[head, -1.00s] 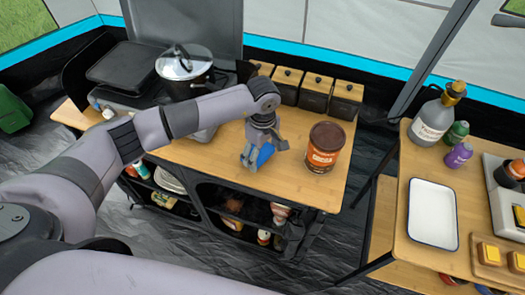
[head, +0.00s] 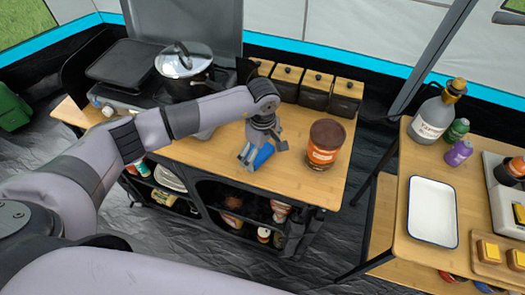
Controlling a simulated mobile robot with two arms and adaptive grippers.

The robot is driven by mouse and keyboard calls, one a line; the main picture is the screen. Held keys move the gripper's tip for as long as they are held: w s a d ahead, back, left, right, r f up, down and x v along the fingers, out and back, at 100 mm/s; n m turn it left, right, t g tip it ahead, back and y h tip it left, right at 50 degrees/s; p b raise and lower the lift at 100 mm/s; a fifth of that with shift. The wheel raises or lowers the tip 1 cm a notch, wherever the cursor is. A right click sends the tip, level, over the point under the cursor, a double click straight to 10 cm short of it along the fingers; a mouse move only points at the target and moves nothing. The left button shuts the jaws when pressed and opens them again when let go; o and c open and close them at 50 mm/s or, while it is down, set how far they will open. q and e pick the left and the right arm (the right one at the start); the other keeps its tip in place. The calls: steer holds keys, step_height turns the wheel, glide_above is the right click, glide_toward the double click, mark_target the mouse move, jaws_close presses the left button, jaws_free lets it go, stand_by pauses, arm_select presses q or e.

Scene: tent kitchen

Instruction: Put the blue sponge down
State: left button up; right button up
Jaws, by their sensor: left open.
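The blue sponge (head: 263,155) is at the wooden top of the kitchen table (head: 225,165), near its front edge. My left gripper (head: 262,159) points down over the sponge, with its open fingers around or beside it. The fingers hide part of the sponge. I cannot tell from this view whether they touch it. My right gripper is not in view.
A brown tin (head: 324,145) stands just right of the gripper. Several dark canisters (head: 315,93) line the back, and a pot (head: 184,70) sits on the stove at left. A side table at right holds a white tray (head: 433,211) and bottles.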

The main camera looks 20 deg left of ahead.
mark_target(262, 154)
arm_select(q)
steer(key=shift+r, duration=0.2)
steer(key=shift+w+r, duration=0.15)
steer(key=shift+r, duration=0.2)
step_height(262, 154, up, 11)
steer(key=b, duration=0.3)
steer(key=shift+b, duration=0.4)
